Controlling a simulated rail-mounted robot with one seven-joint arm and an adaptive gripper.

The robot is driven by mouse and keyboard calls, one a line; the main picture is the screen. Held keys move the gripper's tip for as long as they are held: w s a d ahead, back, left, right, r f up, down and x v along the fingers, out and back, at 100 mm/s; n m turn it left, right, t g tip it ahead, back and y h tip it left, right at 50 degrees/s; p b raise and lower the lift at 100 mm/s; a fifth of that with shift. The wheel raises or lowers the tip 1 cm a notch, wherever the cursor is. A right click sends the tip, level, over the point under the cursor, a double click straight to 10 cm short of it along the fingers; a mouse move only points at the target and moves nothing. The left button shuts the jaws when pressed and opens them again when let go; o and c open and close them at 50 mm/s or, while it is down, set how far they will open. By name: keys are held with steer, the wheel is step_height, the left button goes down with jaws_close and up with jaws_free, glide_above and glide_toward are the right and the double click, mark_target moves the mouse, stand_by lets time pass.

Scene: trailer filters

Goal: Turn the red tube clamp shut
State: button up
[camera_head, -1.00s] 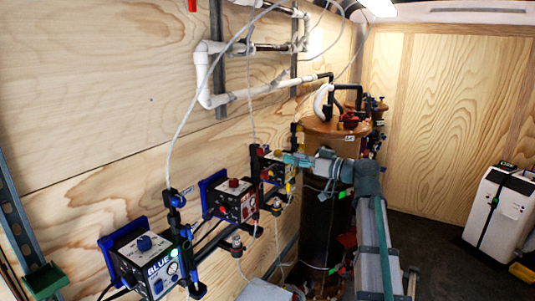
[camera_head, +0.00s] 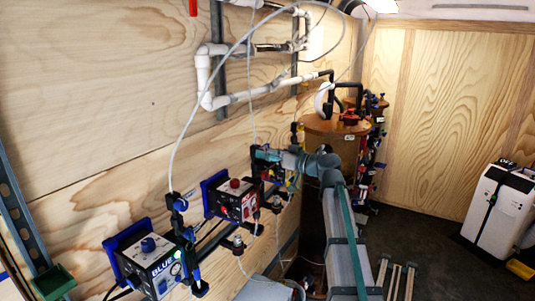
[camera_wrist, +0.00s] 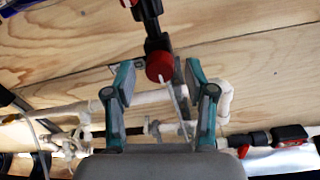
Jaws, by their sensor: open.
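In the wrist view a round red part (camera_wrist: 159,66) sits at the lower end of a black fitting (camera_wrist: 153,28), with a thin pale tube beside it. A second red piece (camera_wrist: 128,3) is cut off at the top edge. I cannot tell for sure which is the tube clamp. My gripper (camera_wrist: 160,72) is open, its two teal fingers apart on either side of the round red part; contact is not visible. In the head view my gripper (camera_head: 258,154) is near the wall, beyond the red control box (camera_head: 236,201), and hides what is there.
The blue control box (camera_head: 150,262) is nearer on the wall. White pipes (camera_head: 204,75) run above. A wooden-topped barrel (camera_head: 325,128) with black and red fittings stands behind my arm. A white machine (camera_head: 500,207) is at right; some floor before it is clear.

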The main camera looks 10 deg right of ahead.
jaws_close()
steer(key=shift+m, duration=0.3)
steer(key=m+b, duration=0.1)
steer(key=m, duration=0.2)
steer(key=shift+b, duration=0.35)
steer(key=m, duration=0.4)
steer(key=shift+m+g, duration=0.3)
steer(key=shift+m, duration=0.1)
steer(key=m+p, duration=0.2)
steer(key=m, duration=0.3)
steer(key=shift+w+d, duration=0.1)
steer(key=shift+f+m+p, duration=0.1)
steer(key=shift+m+p, duration=0.75)
steer(key=shift+m, duration=1.15)
